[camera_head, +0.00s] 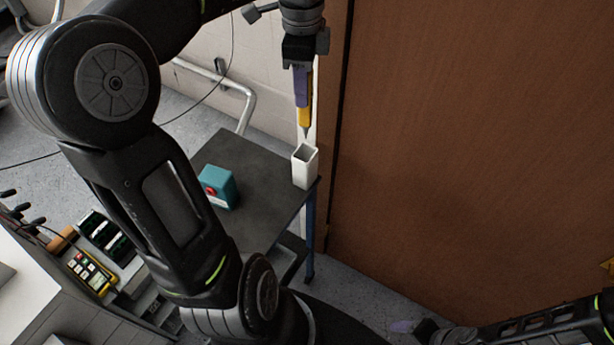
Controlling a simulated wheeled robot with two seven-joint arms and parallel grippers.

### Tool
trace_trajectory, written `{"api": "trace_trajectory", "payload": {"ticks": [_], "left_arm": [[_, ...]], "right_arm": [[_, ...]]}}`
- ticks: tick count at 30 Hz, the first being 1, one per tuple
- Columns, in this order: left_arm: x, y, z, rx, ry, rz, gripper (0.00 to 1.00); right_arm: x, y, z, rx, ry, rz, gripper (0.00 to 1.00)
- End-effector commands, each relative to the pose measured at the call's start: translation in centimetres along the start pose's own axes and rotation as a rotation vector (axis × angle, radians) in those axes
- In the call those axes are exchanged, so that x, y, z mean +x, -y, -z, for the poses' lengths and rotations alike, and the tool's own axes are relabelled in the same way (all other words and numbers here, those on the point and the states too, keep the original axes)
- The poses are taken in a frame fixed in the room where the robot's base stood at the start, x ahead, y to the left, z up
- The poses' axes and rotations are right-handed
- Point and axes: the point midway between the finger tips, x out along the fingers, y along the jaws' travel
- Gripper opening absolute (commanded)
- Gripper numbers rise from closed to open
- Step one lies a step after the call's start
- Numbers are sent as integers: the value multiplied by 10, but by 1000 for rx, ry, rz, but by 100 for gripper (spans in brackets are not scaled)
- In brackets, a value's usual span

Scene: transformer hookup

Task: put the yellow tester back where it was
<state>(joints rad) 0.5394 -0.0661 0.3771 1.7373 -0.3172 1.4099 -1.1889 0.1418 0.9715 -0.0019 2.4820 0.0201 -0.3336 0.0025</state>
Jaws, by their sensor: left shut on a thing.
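The yellow tester (305,116) is a slim pen-like thing with a dark pointed tip, held upright with the tip down. My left gripper (303,92) is shut on its upper part, and the purple fingers hide some of it. A white open-topped square holder (304,170) stands at the right corner of the dark table. In the picture the tester's tip is just above the holder's opening, apart from it; the depth between them is hard to judge. My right gripper (408,327) is low at the bottom edge, partly seen, and its jaw state is unclear.
A teal box with a red button (217,187) stands on the dark table (258,180), left of the holder. A brown wooden panel (460,130) rises close on the right. A yellow handheld device (90,271) lies at lower left. The table's middle is clear.

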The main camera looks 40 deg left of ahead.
Motion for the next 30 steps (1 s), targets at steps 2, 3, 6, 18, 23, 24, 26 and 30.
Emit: {"api": "trace_trajectory", "payload": {"ticks": [2, 3, 6, 18, 23, 24, 26, 30], "left_arm": [[0, 0, 0, 0, 0, 0, 0], [0, 0, 0, 0, 0, 0, 0], [5, 0, 1, 1, -1, -1, 0], [58, -1, 0, -1, 1, -4, 0], [63, 0, 0, -1, 0, -2, 0], [63, 0, 0, -1, 0, -2, 0], [63, 0, 0, -1, 0, -2, 0], [67, 0, 0, -1, 0, -3, 0]], "right_arm": [[0, 0, 0, 0, 0, 0, 71], [0, 0, 0, 0, 0, 0, 71], [4, -1, 0, 0, -1, 1, 71], [13, -2, 1, -3, -6, 5, 71], [13, -3, 1, -3, -5, 5, 71], [13, -3, 1, -3, -5, 4, 71], [13, -3, 1, -3, -5, 4, 71], [12, -2, 1, -3, -5, 4, 71]]}}
